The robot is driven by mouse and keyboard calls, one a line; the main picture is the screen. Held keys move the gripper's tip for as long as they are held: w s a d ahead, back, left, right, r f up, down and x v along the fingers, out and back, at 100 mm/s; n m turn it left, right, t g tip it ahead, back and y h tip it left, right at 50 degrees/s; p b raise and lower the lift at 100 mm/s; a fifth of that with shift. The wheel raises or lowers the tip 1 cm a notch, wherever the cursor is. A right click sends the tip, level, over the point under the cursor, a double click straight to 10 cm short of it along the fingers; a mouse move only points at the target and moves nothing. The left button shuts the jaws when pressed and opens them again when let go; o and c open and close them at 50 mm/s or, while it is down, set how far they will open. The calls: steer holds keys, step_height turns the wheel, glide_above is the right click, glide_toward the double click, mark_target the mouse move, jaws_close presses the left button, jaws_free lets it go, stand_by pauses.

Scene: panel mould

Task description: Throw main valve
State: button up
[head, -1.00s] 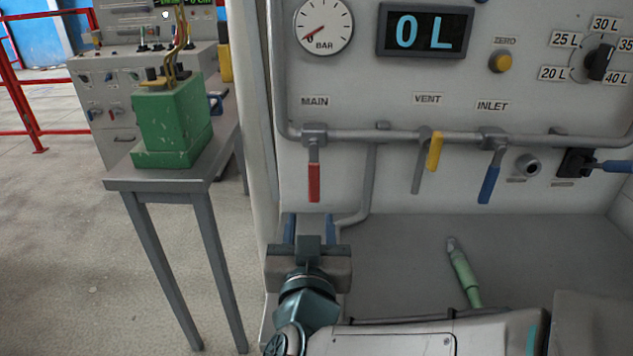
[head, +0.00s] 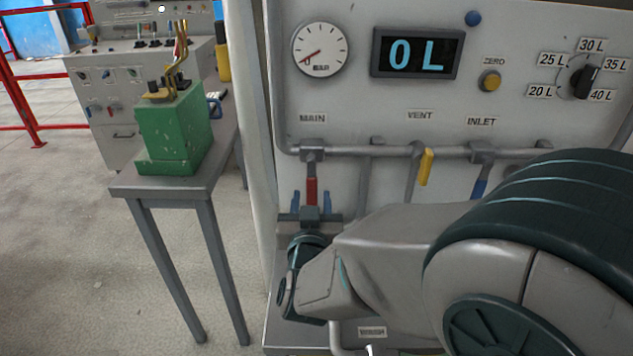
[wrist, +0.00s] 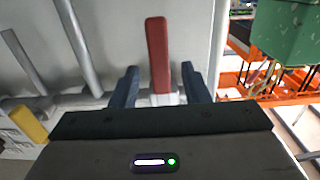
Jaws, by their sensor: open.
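The main valve is a red lever (head: 311,190) that hangs straight down from the pipe under the MAIN label (head: 313,118). My gripper (head: 318,203) is open in front of the lever, with one blue finger on each side of it. In the wrist view the red lever (wrist: 158,55) stands between the two fingertips (wrist: 160,75), with a gap on both sides. The lever's lower end is partly hidden by my gripper in the head view.
The yellow VENT lever (head: 426,166) and blue INLET lever (head: 479,188) hang to the right; my arm covers the panel's lower right. The gauge (head: 320,50) reads low and the display (head: 417,52) shows 0 L. A green box (head: 175,130) stands on a side table at left.

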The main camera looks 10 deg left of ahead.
mark_target(312, 194)
steer(key=shift+x, duration=1.7)
jaws_close()
